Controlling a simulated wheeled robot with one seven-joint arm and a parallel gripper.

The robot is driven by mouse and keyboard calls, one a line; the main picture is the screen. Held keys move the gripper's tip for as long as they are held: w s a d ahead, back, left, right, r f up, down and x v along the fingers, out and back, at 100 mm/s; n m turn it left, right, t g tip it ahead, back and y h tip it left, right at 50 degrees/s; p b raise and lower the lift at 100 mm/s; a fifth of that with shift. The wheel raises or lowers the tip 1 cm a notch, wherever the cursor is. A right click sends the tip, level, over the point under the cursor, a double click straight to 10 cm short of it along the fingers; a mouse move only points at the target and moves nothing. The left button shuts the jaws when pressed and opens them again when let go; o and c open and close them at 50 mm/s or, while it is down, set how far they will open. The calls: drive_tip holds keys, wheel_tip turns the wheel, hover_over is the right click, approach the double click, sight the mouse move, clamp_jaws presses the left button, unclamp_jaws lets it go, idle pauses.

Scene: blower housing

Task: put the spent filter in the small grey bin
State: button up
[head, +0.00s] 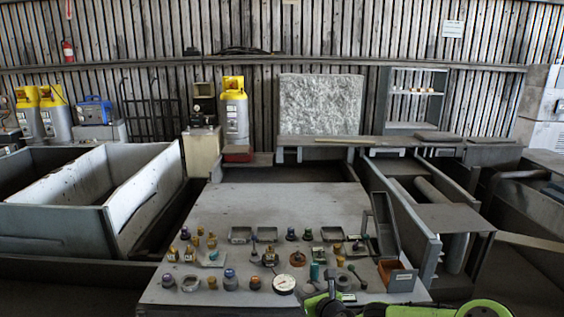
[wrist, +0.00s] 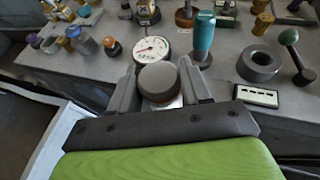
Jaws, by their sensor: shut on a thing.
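My gripper (wrist: 160,88) is shut on a round, dark grey-topped piece with a brownish side (wrist: 158,80), probably the spent filter. It is held between the two grey fingers, near the front edge of the bench. In the head view my green arm (head: 485,309) shows at the bottom right, and the held piece cannot be made out clearly. Several small grey open containers stand on the bench: shallow trays at the back (head: 240,234) (head: 331,233) and a grey box with an orange inside (head: 397,277) at the right. I cannot tell which one is the small grey bin.
A white dial gauge (wrist: 152,48), a teal cylinder (wrist: 204,38), a grey ring (wrist: 259,64) and a green-knobbed lever (wrist: 290,40) stand close ahead. Many small fittings crowd the bench front (head: 225,200); its back is bare.

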drive_tip(key=s+d+f+m+h, duration=0.2)
drive_tip(key=s+d+f, duration=0.2)
drive_tip(key=s, duration=0.3)
drive_tip(key=s+d+f+m+t+h, duration=0.1)
drive_tip(key=s+d+f+m+h, duration=0.1)
drive_tip(key=s+f, duration=0.3)
drive_tip(key=s+d, duration=0.1)
drive_tip(key=s, duration=0.1)
drive_tip(key=shift+s+d+h, duration=0.35)
drive_tip(key=shift+d+h, duration=0.05)
